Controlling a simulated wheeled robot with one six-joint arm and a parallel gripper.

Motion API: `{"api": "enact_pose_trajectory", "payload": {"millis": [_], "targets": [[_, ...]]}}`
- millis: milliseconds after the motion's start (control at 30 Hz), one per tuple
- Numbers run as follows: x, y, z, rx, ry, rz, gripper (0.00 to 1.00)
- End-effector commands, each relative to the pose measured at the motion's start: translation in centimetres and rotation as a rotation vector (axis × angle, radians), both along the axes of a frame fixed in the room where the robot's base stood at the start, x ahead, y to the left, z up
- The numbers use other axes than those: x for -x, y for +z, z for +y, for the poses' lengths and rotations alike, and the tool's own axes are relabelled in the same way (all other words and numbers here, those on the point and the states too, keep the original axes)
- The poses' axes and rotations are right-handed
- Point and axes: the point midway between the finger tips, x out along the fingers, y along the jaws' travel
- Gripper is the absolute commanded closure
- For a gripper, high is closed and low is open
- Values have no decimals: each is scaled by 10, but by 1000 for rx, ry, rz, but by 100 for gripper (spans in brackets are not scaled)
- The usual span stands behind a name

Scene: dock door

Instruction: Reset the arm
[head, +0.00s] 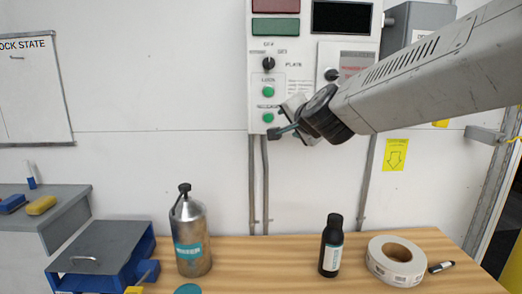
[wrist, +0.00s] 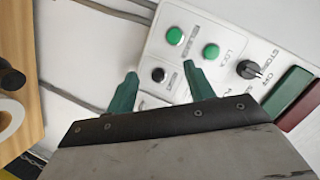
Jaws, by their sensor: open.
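My gripper (wrist: 162,82) has two green fingers that stand apart with nothing between them in the wrist view. In the head view my gripper (head: 284,130) is at the lower part of the white control panel (head: 283,60), at the end of my grey arm. The wrist view shows the panel (wrist: 225,25) close in front of the fingers, with green buttons, a black button and a black knob. I cannot tell whether a fingertip touches the panel. One finger lies near the black button (wrist: 158,75) in the wrist view.
Below, a wooden bench (head: 250,260) holds a metal bottle (head: 191,240), a dark bottle (head: 331,246), a tape roll (head: 396,261) and a marker (head: 441,267). A blue box with a grey lid (head: 100,250) stands at left. Grey conduits (head: 258,190) run down the wall.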

Motion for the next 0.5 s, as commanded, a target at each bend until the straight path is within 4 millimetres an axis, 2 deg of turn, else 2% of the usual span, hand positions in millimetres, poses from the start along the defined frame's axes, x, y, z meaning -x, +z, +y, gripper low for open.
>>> {"api": "enact_pose_trajectory", "payload": {"millis": [133,233,400,500], "targets": [[70,-56,3,228,279,225,47],[131,-94,-13,384,447,393,47],[241,-144,-65,607,654,684,47],[303,-163,-102,705,725,848,47]]}}
